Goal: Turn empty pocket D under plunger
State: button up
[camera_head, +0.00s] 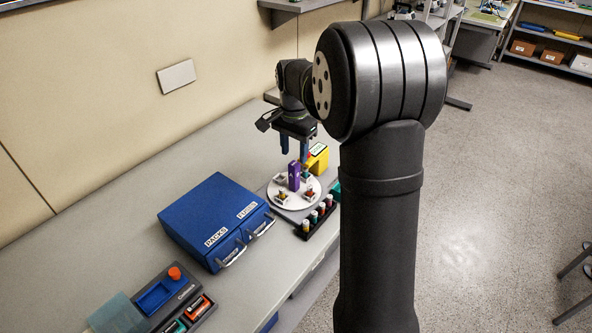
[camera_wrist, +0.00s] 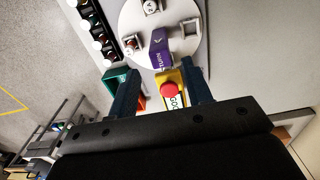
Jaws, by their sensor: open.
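A round white turntable (camera_head: 277,201) stands on the bench, with a purple upright block (camera_head: 294,176) on it. The block also shows in the wrist view (camera_wrist: 160,46), marked TURN. Several small white pockets sit around the disc, including one at the wrist view's right (camera_wrist: 190,27) and one at its left (camera_wrist: 131,43). Their letters are too small to read surely, so I cannot tell which is D. My gripper (camera_head: 294,149) is open and empty above the turntable. Its two blue fingers point at the block's sides, apart from it. A yellow box with a red button (camera_wrist: 168,90) stands beside the disc; the plunger is not clearly seen.
A black rack of vials (camera_head: 316,218) lies in front of the turntable. A blue drawer cabinet (camera_head: 205,205) marked PACKS and FUSES stands left. A green bin (camera_wrist: 112,78) sits near the yellow box. A grey console with an orange knob (camera_head: 175,273) is at the lower left.

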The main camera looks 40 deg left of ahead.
aim_at(294, 171)
notch_tip(294, 171, down, 8)
jog(key=shift+r, duration=0.1)
jog(key=shift+c, duration=0.4)
grip_shut()
